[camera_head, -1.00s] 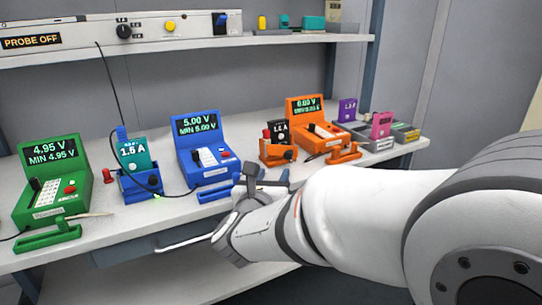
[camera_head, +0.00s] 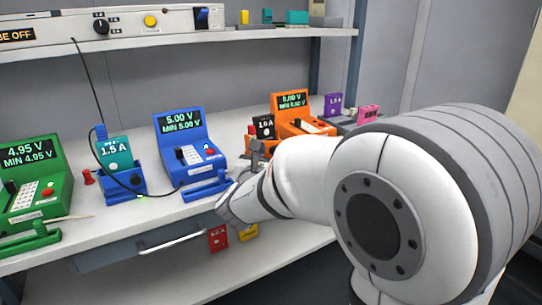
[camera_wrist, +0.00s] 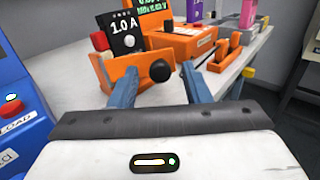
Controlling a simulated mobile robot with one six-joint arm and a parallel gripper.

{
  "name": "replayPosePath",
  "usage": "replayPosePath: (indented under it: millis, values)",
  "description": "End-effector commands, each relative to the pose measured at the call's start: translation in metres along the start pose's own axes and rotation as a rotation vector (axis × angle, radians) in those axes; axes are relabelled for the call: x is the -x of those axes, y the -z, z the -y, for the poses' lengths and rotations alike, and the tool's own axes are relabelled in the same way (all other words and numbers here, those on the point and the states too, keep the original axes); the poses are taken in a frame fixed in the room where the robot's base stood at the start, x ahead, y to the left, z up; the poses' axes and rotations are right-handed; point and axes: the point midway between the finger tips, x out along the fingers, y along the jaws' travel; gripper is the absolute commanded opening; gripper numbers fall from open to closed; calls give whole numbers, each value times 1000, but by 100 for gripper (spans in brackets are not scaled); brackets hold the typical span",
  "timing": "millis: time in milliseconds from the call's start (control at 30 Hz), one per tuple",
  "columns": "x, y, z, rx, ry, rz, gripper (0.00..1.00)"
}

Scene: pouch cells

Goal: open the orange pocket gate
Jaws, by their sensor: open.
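The orange pocket (camera_wrist: 112,78) stands on the bench and holds an upright black cell (camera_wrist: 125,40) marked 1.0 A. Its orange gate (camera_wrist: 138,73) with a round black knob (camera_wrist: 160,71) faces me and looks closed. In the wrist view my gripper (camera_wrist: 159,75) is open, its two blue fingers to the left and right of the knob. I cannot tell how deep the fingers reach, and nothing is held. In the head view the black cell (camera_head: 265,127) shows, but my arm hides most of the pocket.
The orange tester (camera_head: 289,102) stands just behind the pocket, with an orange bar (camera_wrist: 224,52) to its right. The blue tester (camera_head: 181,125) is close on the left. Purple (camera_head: 333,104) and pink (camera_head: 368,114) cells stand farther right. The shelf's front edge is under my arm.

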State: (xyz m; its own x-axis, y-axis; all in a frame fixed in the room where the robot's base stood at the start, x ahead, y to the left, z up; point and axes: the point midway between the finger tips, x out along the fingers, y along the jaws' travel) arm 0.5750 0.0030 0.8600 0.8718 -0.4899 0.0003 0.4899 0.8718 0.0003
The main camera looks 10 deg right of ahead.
Motion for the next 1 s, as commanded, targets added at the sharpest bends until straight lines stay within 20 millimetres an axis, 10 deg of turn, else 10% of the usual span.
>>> replayPosePath:
  millis: [600, 1000]
  values:
    - [1, 0, -1, 0, -2, 0, 0]
    - [-1, 3, 3, 1, 36, 8, 0]
